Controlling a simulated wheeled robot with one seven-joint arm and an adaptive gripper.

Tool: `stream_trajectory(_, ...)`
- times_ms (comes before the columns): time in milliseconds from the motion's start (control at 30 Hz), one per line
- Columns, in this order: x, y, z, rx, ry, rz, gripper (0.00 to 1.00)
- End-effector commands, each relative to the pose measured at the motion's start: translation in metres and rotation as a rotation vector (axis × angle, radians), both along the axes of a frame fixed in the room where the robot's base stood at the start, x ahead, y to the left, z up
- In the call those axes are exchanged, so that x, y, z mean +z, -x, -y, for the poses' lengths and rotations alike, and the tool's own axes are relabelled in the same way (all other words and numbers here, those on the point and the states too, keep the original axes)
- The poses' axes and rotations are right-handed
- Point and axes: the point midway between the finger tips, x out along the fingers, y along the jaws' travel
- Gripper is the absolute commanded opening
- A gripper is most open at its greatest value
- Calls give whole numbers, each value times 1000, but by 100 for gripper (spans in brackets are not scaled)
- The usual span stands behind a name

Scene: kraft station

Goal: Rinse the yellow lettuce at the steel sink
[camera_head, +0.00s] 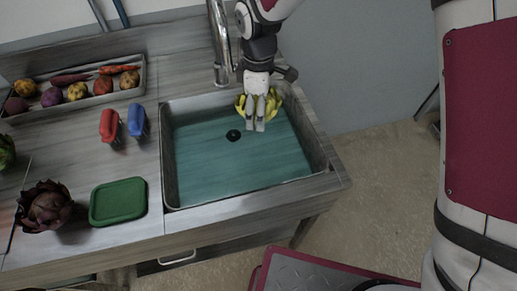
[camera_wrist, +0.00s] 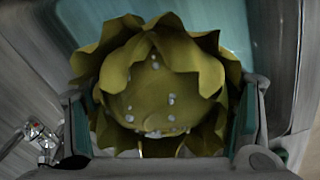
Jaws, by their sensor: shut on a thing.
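The yellow lettuce (camera_head: 242,104) is held in my gripper (camera_head: 256,125) over the back right part of the steel sink (camera_head: 168,165). In the wrist view the lettuce (camera_wrist: 165,85) fills the space between the two fingers (camera_wrist: 165,125), which press on its sides. Its ruffled leaves look olive yellow, with several pale droplet-like spots on the surface. The steel faucet (camera_head: 219,45) stands at the sink's back edge, left of my gripper. I cannot tell whether water runs from it. The sink basin looks teal, with a dark round drain.
A tray (camera_head: 143,75) of several coloured vegetables stands at the back left. A red container (camera_head: 109,125), a blue container (camera_head: 137,121), a green lidded box (camera_head: 118,201) and a purple artichoke-like vegetable (camera_head: 46,207) stand on the counter left of the sink.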

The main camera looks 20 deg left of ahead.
Motion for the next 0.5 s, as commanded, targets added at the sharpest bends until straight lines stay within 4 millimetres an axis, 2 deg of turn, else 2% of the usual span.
stream_trajectory(500,4,0,0,0,-1,1,45)
